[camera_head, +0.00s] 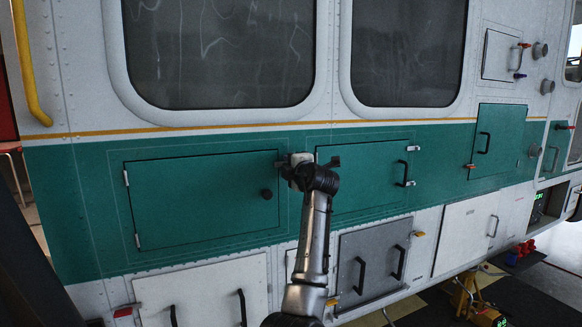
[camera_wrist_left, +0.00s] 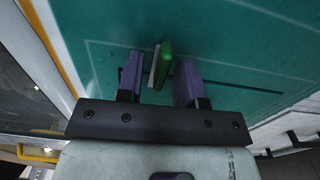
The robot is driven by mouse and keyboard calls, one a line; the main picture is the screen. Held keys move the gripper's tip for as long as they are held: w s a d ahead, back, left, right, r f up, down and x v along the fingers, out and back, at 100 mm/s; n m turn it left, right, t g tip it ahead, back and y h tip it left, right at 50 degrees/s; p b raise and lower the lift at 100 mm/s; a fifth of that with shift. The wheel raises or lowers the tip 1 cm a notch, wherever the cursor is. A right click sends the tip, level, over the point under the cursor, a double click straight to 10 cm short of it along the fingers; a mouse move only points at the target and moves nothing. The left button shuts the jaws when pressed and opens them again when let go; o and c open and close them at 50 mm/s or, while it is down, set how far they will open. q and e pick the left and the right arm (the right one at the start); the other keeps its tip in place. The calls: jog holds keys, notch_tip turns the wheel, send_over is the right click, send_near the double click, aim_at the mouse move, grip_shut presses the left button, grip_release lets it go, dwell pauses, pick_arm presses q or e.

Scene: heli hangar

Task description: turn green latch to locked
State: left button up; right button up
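The green latch (camera_wrist_left: 165,64) stands out from the green panel in the left wrist view, with a pale strip along its left side. My left gripper (camera_wrist_left: 160,68) is open, with one finger on each side of the latch. A gap shows on the left of the latch; the right finger is very close to it, and I cannot tell whether they touch. In the head view my left gripper (camera_head: 308,161) is at the panel between two green doors and hides the latch. My right gripper is in neither view.
The left green door (camera_head: 200,200) has a black knob (camera_head: 266,193). The right green door (camera_head: 362,185) has a black handle (camera_head: 402,173). Windows (camera_head: 218,55) are above. A grey hatch (camera_head: 372,262) and white hatches are below. Free room lies in front of the panel.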

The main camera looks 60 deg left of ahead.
pick_arm(q)
jog(key=s+d+b, duration=0.1)
jog(key=s+d, duration=0.1)
jog(key=d, duration=1.1)
jog(key=shift+d+b, duration=0.3)
jog(key=shift+b, duration=0.1)
jog(key=shift+s, duration=0.1)
